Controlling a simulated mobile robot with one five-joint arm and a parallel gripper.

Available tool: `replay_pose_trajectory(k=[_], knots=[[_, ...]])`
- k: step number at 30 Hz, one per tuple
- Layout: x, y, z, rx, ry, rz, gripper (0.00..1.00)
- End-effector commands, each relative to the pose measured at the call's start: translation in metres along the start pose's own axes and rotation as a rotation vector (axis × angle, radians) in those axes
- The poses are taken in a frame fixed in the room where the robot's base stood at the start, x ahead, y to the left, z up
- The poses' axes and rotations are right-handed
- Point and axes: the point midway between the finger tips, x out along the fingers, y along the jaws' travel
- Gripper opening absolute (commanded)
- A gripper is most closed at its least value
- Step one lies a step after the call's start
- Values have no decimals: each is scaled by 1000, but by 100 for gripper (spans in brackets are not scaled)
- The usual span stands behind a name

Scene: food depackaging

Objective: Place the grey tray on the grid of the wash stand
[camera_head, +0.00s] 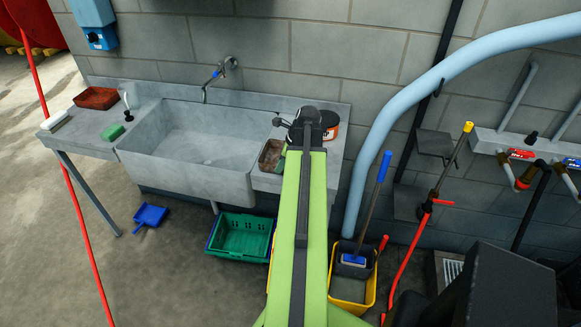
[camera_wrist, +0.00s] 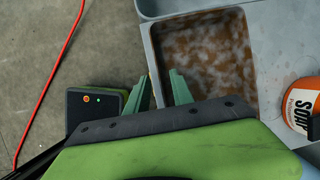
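The grey tray (camera_wrist: 160,45), with a brown, dirt-stained bottom, lies on the right-hand counter of the wash stand. In the head view the tray (camera_head: 264,160) is beside the sink, partly hidden by my arm. My gripper (camera_wrist: 160,82) is at the tray's near-left corner in the wrist view. Its two green fingers are apart, one on the outer side of the tray's left wall and one over its inside. I cannot tell whether they touch the wall. The wash stand (camera_head: 190,100) has a large grey sink in its middle. I cannot make out a grid on it.
An orange soap tub (camera_wrist: 300,108) stands right of the tray. A reddish-brown tray (camera_head: 97,97), a green sponge (camera_head: 112,132) and a brush occupy the left counter. A green crate (camera_head: 242,238) and yellow mop bucket (camera_head: 352,290) stand on the floor below.

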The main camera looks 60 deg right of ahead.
Motion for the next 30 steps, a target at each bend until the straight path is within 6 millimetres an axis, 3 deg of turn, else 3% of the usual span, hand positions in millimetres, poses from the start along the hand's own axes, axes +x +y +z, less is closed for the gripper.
replay_pose_trajectory(k=[1,4,11,18,30], knots=[[18,1,-3,-1,0,0,28],[29,1,-2,0,0,1,28],[26,0,0,0,0,0,28],[26,0,0,0,0,0,0],[26,0,0,0,0,1,0]])
